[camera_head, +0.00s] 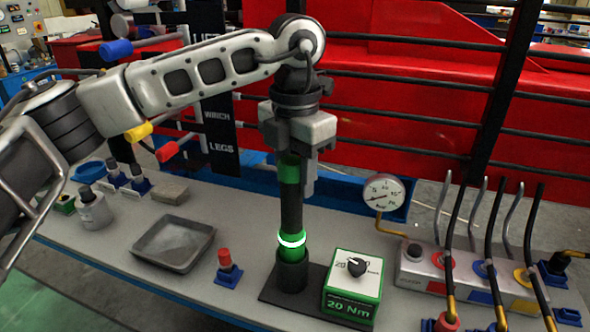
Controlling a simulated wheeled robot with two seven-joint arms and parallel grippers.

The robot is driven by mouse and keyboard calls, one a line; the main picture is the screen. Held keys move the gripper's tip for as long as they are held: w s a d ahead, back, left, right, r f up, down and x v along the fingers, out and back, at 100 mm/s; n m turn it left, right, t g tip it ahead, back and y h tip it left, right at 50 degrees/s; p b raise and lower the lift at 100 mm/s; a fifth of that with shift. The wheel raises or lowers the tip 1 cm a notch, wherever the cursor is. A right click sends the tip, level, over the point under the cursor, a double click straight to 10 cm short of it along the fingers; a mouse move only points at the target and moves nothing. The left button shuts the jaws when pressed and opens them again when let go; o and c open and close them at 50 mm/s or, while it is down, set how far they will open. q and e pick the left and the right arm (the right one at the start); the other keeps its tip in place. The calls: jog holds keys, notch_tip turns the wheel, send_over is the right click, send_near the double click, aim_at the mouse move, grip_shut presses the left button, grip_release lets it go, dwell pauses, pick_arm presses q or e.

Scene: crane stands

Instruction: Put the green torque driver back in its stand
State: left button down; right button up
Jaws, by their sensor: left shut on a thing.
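The green torque driver (291,208) is a black shaft with green bands and a glowing white ring near its lower end. It is upright. Its stand is a black cup (291,272) on a dark base plate (272,292). The driver's lower end meets the cup, but I cannot tell how deep it sits. My left gripper (297,165) is above the stand, pointing down, shut on the driver's upper part. My right gripper is out of view.
A green box marked 20 Nm (352,285) stands right of the stand. A red-topped blue part (226,267) and a grey tray (174,243) lie to the left. A gauge (383,192) and a lever block (430,268) are to the right. Black rails run behind.

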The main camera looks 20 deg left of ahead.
aim_at(295, 158)
pick_arm(q)
jog(key=shift+f, duration=0.3)
jog(key=shift+f+b, duration=0.6)
jog(key=c, duration=0.8)
grip_release()
jog(key=shift+f, duration=0.1)
jog(key=shift+r+p, duration=1.85)
jog(key=shift+r, duration=0.8)
jog(key=shift+f, duration=0.1)
